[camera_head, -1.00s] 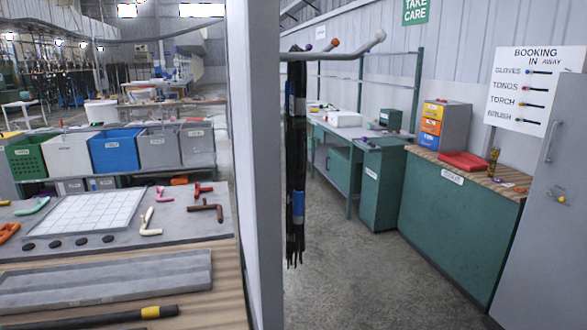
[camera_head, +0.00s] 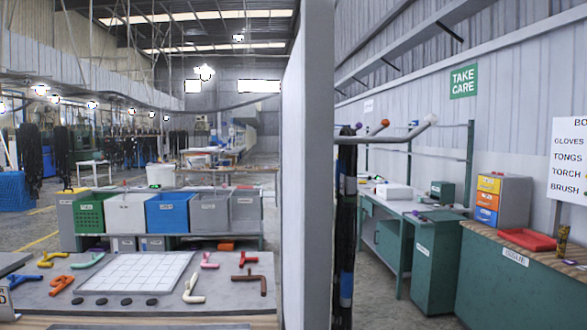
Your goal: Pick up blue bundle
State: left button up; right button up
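A long dark bundle of hoses with blue bands (camera_head: 348,185) hangs from a grey rail (camera_head: 405,137) just right of the tall pillar. The rail has a white rounded end and an orange tip behind it. The lower end of the bundle is cut off by the bottom of the picture. Other dark bundles (camera_head: 62,152) hang far off at the left; their bands are too small to tell. Neither of my grippers is in view.
A grey pillar (camera_head: 318,170) stands close in front. At lower left is a bench (camera_head: 225,300) with a white grid board (camera_head: 135,273) and coloured bent pieces. Coloured bins (camera_head: 167,212) stand behind. Green cabinets (camera_head: 515,275) stand along the right wall.

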aim_at(346, 174)
jog(key=i+l+u, duration=0.15)
jog(key=l+u, duration=0.3)
jog(key=i+l+u, duration=0.1)
jog(key=l+u, duration=0.6)
jog(key=u, duration=0.15)
jog(key=i+l, duration=0.05)
